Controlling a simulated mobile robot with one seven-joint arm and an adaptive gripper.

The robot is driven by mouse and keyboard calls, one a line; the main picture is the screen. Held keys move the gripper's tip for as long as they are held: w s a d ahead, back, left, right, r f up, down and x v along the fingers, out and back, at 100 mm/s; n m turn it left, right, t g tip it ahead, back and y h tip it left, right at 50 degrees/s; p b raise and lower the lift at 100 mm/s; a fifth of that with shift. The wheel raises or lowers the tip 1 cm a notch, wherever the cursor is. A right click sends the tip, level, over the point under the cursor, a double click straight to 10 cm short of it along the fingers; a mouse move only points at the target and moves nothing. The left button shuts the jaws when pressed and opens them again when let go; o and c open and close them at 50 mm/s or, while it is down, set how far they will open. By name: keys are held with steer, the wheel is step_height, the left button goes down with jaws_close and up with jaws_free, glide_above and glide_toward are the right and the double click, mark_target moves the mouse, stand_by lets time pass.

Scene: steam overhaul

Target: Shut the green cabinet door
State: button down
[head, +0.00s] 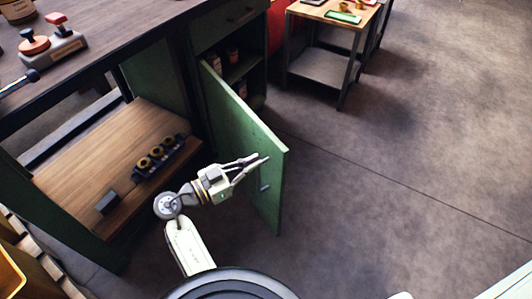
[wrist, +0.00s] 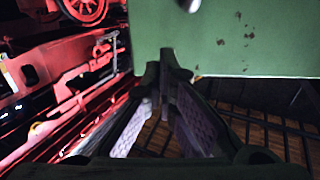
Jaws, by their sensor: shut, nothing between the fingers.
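The green cabinet door (head: 243,140) stands swung open from the green cabinet (head: 228,40) under the dark bench. Its outer face is toward my arm and has a small handle (head: 264,187) near the free edge. Cans show inside the open cabinet. My gripper (head: 266,158) is shut and empty, its tips in front of the door's face near the free edge, above the handle. In the wrist view the door (wrist: 240,40) fills the upper right, with chipped paint, and the shut fingertips (wrist: 172,70) overlap its lower left corner. I cannot tell whether they touch it.
A wooden lower shelf (head: 95,150) with dark blocks and brass rings lies left of my arm. A small cart (head: 320,65) stands beyond the cabinet. The floor (head: 400,170) right of the door is clear. Red machinery (wrist: 60,70) shows in the wrist view.

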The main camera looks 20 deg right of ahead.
mark_target(275, 152)
steer(key=shift+p+x, duration=0.6)
steer(key=shift+x, duration=1.75)
steer(key=shift+d, duration=0.1)
